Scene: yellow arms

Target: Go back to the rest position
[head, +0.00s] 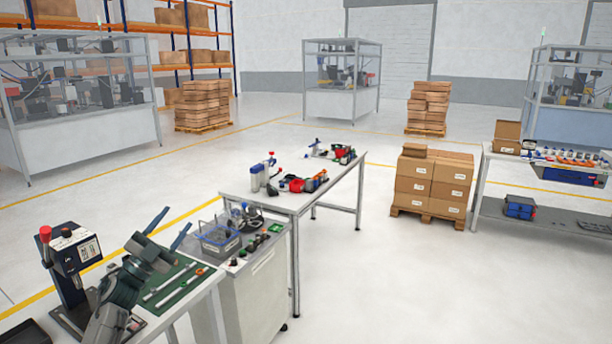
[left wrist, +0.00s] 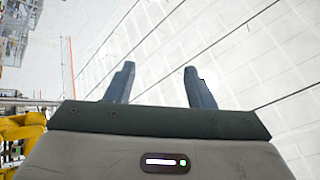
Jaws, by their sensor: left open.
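My left gripper (head: 169,228) is raised at the lower left of the head view, above a bench with a green mat (head: 178,284). Its two fingers are spread apart and nothing is between them. In the left wrist view the same open gripper (left wrist: 158,86) points toward a pale panelled wall or ceiling, with empty space between the fingers. My right gripper does not show in either view.
A press with a red knob (head: 68,262) stands left of my left arm. A white table (head: 290,203) with tools is beyond. Open floor (head: 350,290) lies to the right.

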